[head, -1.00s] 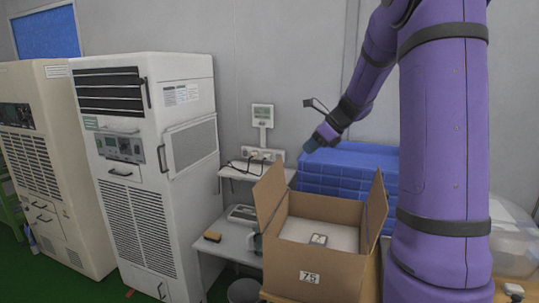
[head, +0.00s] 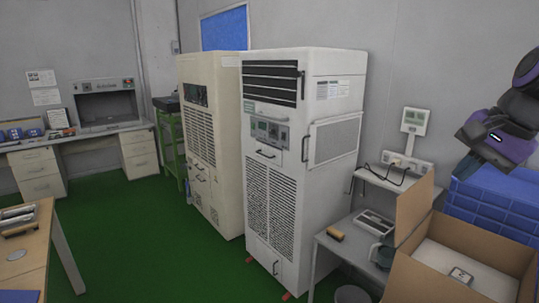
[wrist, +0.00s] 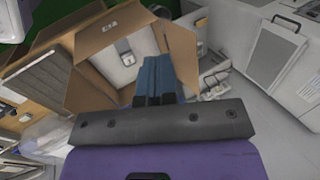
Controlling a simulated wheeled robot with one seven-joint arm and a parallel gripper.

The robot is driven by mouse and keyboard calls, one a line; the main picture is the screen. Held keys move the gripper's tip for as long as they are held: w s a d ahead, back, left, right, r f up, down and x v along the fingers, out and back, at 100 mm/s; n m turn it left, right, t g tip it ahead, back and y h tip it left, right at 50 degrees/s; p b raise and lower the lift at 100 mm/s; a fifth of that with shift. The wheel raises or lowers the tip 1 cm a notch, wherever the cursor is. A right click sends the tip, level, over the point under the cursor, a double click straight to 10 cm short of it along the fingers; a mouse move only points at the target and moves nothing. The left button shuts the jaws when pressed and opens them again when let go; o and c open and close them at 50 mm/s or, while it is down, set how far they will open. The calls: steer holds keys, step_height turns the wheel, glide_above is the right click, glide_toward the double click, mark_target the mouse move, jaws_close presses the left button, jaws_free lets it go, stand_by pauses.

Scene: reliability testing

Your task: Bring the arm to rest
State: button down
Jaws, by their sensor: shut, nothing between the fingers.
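My gripper (wrist: 155,80) shows in the wrist view with its two blue fingers together and nothing between them. In that view it is in front of an open cardboard box (wrist: 85,72). In the head view my purple and black arm end is at the right edge, above the open box (head: 415,212) and by the blue crates. The fingertips are hard to make out there. A small pale item (head: 460,275) lies on the white surface inside the box.
Two tall cabinets, one white (head: 325,200) and one cream (head: 215,150), stand left of the box. Blue stacked crates (head: 490,205) are behind it. A small side table (head: 345,250) holds several items. Green floor (head: 150,240) is open at the left.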

steer(key=s+a+f+n+t+h, duration=0.1)
steer(key=s+a+n+h, duration=0.1)
steer(key=s+n, duration=0.9)
steer(key=shift+s+a+f+h, duration=0.15)
steer(key=shift+s+a+h, duration=0.25)
steer(key=shift+s+a, duration=0.35)
steer(key=shift+w+a, duration=0.1)
